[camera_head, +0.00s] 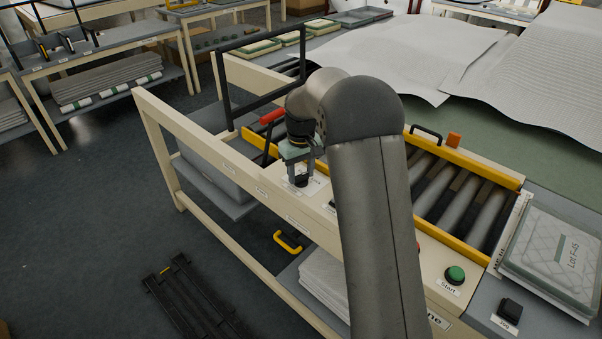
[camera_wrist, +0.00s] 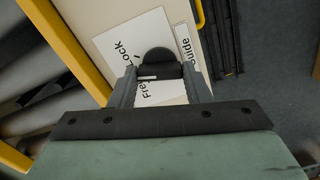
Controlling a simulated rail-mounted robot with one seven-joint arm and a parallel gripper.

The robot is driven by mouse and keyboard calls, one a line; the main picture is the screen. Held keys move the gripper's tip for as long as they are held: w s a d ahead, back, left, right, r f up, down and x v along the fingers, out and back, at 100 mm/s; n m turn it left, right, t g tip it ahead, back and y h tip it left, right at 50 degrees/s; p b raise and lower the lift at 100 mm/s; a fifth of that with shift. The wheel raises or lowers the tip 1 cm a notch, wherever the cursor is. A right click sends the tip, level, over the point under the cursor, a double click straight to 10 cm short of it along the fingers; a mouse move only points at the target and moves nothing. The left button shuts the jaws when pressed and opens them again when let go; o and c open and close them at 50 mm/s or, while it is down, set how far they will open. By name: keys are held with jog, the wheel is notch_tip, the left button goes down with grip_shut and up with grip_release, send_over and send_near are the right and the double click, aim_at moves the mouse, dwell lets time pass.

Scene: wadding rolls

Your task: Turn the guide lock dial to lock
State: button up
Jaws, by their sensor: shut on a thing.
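The guide lock dial (camera_wrist: 158,62) is a black round knob with a bar grip. The white mark on the bar points to the left in the wrist view.
A red-handled lever (camera_head: 272,116) stands just left of my gripper. A roller bed (camera_head: 455,200) with yellow rails lies to the right. A green Start button (camera_head: 455,274) and black Jog button (camera_head: 509,311) are at the front right. Open floor (camera_head: 90,240) lies left.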

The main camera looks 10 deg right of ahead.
aim_at(301, 175)
jog(key=shift+m, duration=2.2)
jog(key=o, duration=1)
notch_tip(301, 175, up, 18)
jog(key=shift+f+b, duration=0.25)
jog(key=shift+b, duration=0.3)
jog(key=shift+n+t, duration=0.3)
jog(key=shift+n, duration=0.3)
jog(key=s+f, duration=0.4)
jog(key=s, duration=0.8)
jog(key=s+f, duration=0.4)
jog(key=s, duration=0.7)
jog(key=s+a+f, duration=0.1)
jog(key=s+f, duration=0.4)
jog(key=s, duration=0.7)
jog(key=shift+s, duration=0.35)
